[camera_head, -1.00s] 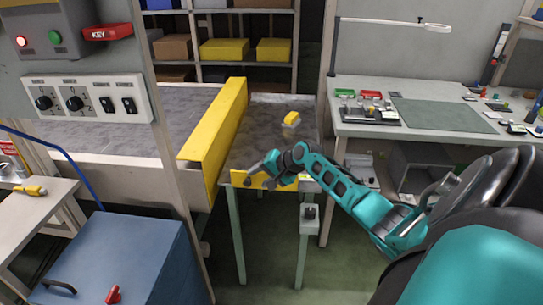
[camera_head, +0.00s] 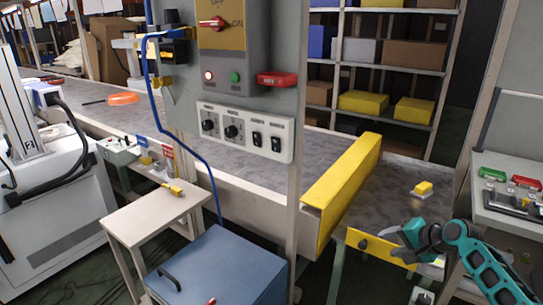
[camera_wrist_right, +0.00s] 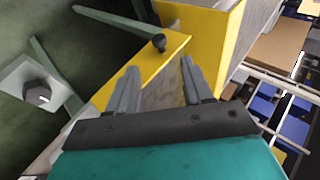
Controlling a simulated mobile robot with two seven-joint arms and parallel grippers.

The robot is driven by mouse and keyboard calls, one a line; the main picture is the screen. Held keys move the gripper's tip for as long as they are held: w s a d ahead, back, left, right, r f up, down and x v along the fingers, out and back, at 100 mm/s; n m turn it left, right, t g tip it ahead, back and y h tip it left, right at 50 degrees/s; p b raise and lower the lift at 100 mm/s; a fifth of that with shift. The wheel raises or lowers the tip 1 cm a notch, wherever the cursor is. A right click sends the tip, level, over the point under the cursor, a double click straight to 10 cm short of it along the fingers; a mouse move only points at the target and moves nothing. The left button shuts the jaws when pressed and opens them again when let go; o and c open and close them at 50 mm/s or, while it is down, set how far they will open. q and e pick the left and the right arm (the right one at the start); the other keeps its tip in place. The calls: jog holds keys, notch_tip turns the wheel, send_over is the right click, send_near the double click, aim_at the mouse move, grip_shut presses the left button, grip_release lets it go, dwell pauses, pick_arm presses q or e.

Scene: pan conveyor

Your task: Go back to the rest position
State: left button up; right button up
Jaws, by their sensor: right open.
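My right arm comes in from the lower right in the head view. Its teal and grey gripper (camera_head: 397,249) is just at the yellow end plate (camera_head: 366,243) of the conveyor's near end. In the right wrist view the two grey fingers (camera_wrist_right: 158,80) are apart, with nothing between them. The yellow plate (camera_wrist_right: 150,72) and the grey conveyor surface lie beyond the fingers. My left gripper is not in view.
The conveyor (camera_head: 262,170) has a yellow guard (camera_head: 340,185) across it. A small yellow-topped item (camera_head: 423,187) lies on its right part. A control panel (camera_head: 240,133), a blue cabinet (camera_head: 225,262) and a small table (camera_head: 150,215) stand left. A workbench (camera_head: 505,215) is right.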

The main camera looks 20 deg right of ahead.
jog(key=s+a+f+n, duration=0.7)
jog(key=s+a+f, duration=0.2)
jog(key=a+f, duration=0.4)
jog(key=s+a+r+n, duration=0.1)
jog(key=s+a+n, duration=0.3)
jog(key=a, duration=0.5)
jog(key=s+a+r+n+t, duration=0.1)
jog(key=s+a+n, duration=0.3)
jog(key=a, duration=0.4)
jog(key=shift+s+a+r+t, duration=0.35)
jog(key=shift+s+r, duration=0.4)
jog(key=shift+s, duration=0.15)
